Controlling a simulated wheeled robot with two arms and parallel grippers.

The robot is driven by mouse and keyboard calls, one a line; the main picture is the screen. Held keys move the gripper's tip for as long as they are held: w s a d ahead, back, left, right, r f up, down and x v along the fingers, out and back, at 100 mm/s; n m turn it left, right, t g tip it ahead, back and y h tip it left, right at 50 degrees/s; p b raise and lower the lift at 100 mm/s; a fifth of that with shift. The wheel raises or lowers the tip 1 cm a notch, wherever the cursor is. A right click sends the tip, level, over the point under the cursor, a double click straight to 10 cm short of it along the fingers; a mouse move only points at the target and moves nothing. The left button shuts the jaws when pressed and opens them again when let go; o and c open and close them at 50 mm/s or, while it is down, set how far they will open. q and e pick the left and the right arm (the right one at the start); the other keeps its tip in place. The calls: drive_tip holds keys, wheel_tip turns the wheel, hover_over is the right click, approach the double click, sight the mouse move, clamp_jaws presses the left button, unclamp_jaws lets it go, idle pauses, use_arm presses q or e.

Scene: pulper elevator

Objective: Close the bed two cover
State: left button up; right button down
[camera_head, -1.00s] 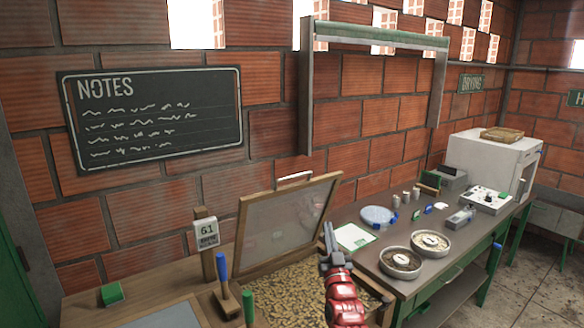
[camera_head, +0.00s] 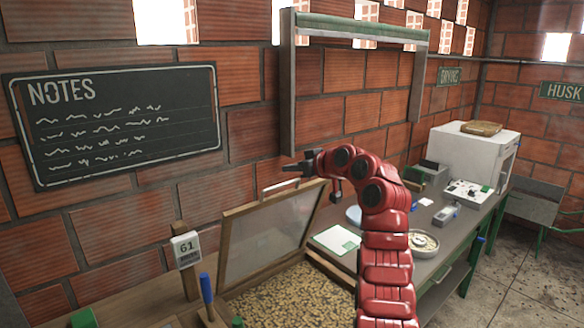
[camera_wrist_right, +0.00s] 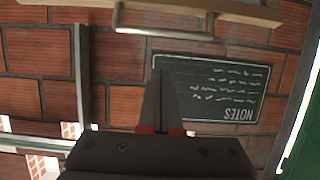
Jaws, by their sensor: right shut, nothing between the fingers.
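The bed cover (camera_head: 268,232), a wooden frame with a mesh panel, stands open, tilted up over a bed of beans (camera_head: 285,298). Its metal handle (camera_head: 281,188) is on the upper edge; the handle also shows at the top of the right wrist view (camera_wrist_right: 165,30). My right gripper (camera_head: 287,171) is just above the handle, pointing left, shut and empty. Its shut fingers show in the wrist view (camera_wrist_right: 160,80), apart from the handle in that picture. Contact cannot be told in the head view. My left gripper is not in view.
A "61" tag (camera_head: 186,249) stands left of the cover. A "NOTES" blackboard (camera_head: 115,122) hangs on the brick wall behind. A bench to the right holds a round dish (camera_head: 424,242), a paper sheet (camera_head: 337,239) and a white machine (camera_head: 473,150).

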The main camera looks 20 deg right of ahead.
drive_tip(key=p+x, duration=0.2)
drive_tip(key=x, duration=0.3)
drive_tip(key=shift+w+a, duration=0.2)
drive_tip(key=shift+w, duration=0.1)
drive_tip(key=shift+p+x, duration=0.65)
drive_tip(key=shift+x, duration=0.2)
drive_tip(key=shift+s+d+f, duration=0.15)
drive_tip(key=shift+f, duration=0.1)
drive_tip(key=shift+s+d+f+p, duration=0.15)
drive_tip(key=shift+s+f+p, duration=0.1)
drive_tip(key=shift+s+p, duration=0.2)
drive_tip(key=shift+s+d+f+p, duration=0.2)
drive_tip(key=shift+s+f+p, duration=0.05)
drive_tip(key=shift+s+p, duration=0.2)
drive_tip(key=shift+s+d+f, duration=0.15)
drive_tip(key=shift+s+f, duration=0.25)
drive_tip(key=shift+s, duration=0.15)
